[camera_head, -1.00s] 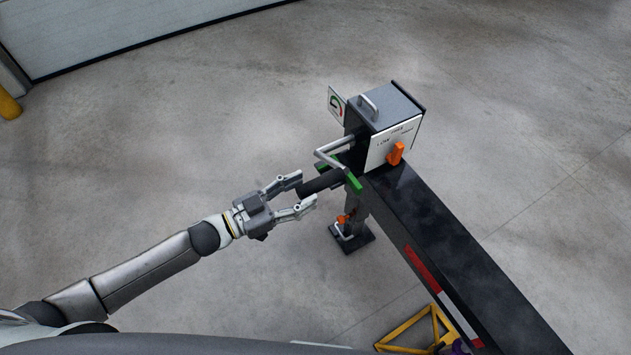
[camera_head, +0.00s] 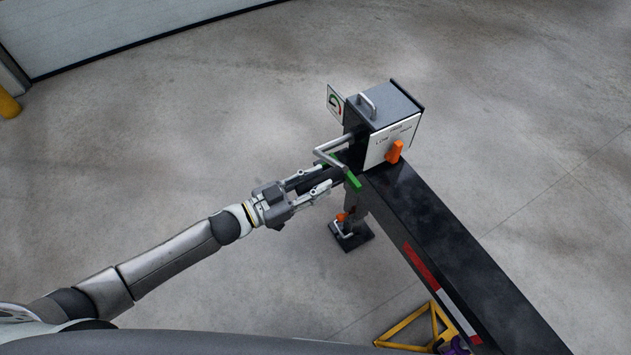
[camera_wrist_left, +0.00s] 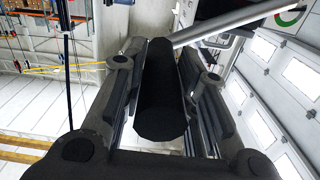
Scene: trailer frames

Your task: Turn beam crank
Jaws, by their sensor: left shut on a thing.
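The beam crank has a black cylindrical handle (camera_head: 318,180) and a bent grey metal arm (camera_head: 333,150) that runs to the box on the beam's end. My left gripper (camera_head: 316,181) is shut on the black handle, with one finger along each side of it. In the left wrist view the handle (camera_wrist_left: 162,95) lies lengthwise between the fingers, and the grey crank arm (camera_wrist_left: 232,24) runs from its far end to the upper right. A green piece (camera_head: 353,180) shows beside the handle's far end. My right gripper is not in view.
The crank box (camera_head: 388,115) carries an orange switch (camera_head: 395,151) and a small gauge plate (camera_head: 335,103). The black trailer beam (camera_head: 440,240) runs to the lower right. A support foot (camera_head: 351,236) stands below.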

